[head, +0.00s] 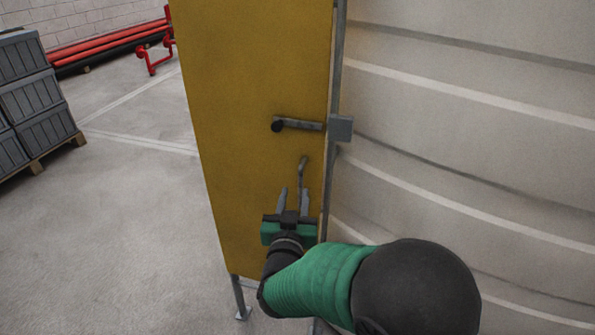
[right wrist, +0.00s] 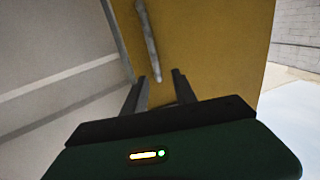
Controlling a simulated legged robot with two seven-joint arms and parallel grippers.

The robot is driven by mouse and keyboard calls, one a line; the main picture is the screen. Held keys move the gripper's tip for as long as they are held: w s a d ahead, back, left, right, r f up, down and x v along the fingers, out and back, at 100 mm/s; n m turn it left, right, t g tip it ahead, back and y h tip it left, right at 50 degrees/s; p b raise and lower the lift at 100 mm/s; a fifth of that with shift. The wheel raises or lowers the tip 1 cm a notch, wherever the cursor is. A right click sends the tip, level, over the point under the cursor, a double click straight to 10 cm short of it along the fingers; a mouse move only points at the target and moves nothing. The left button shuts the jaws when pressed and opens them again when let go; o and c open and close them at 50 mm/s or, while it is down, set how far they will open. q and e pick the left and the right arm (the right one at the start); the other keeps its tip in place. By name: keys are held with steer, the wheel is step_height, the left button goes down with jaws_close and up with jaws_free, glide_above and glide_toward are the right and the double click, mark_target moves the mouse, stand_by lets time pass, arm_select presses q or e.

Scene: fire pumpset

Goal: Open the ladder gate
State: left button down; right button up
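The ladder gate is a tall yellow panel (head: 255,70) in the middle of the head view; it also shows in the right wrist view (right wrist: 205,45). A grey horizontal lever with a dark end (head: 298,124) sits on it near its right edge, beside a grey block (head: 341,128). Below is a thin grey upright handle (head: 303,165), also in the right wrist view (right wrist: 148,40). My right gripper (head: 293,190) is open and empty in front of the panel, its fingers pointing at the upright handle's lower part. Whether a finger touches it I cannot tell. My left gripper is not in view.
A large pale ribbed wall (head: 460,130) stands close on the right of the panel. Grey crates on a pallet (head: 40,110) stand at the far left. Red pipes (head: 110,42) lie by the back wall. The floor (head: 120,220) left of the panel is clear.

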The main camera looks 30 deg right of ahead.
mark_target(300, 178)
steer(key=x, duration=0.5)
steer(key=d+x, duration=0.1)
steer(key=x, duration=0.2)
steer(key=shift+s+d+f, duration=0.15)
steer(key=shift+f, duration=0.05)
steer(key=shift+a+r, duration=0.15)
steer(key=shift+a, duration=0.25)
steer(key=shift+c, duration=1)
steer(key=c, duration=0.5)
steer(key=shift+d, duration=0.2)
jaws_close()
steer(key=shift+a, duration=0.1)
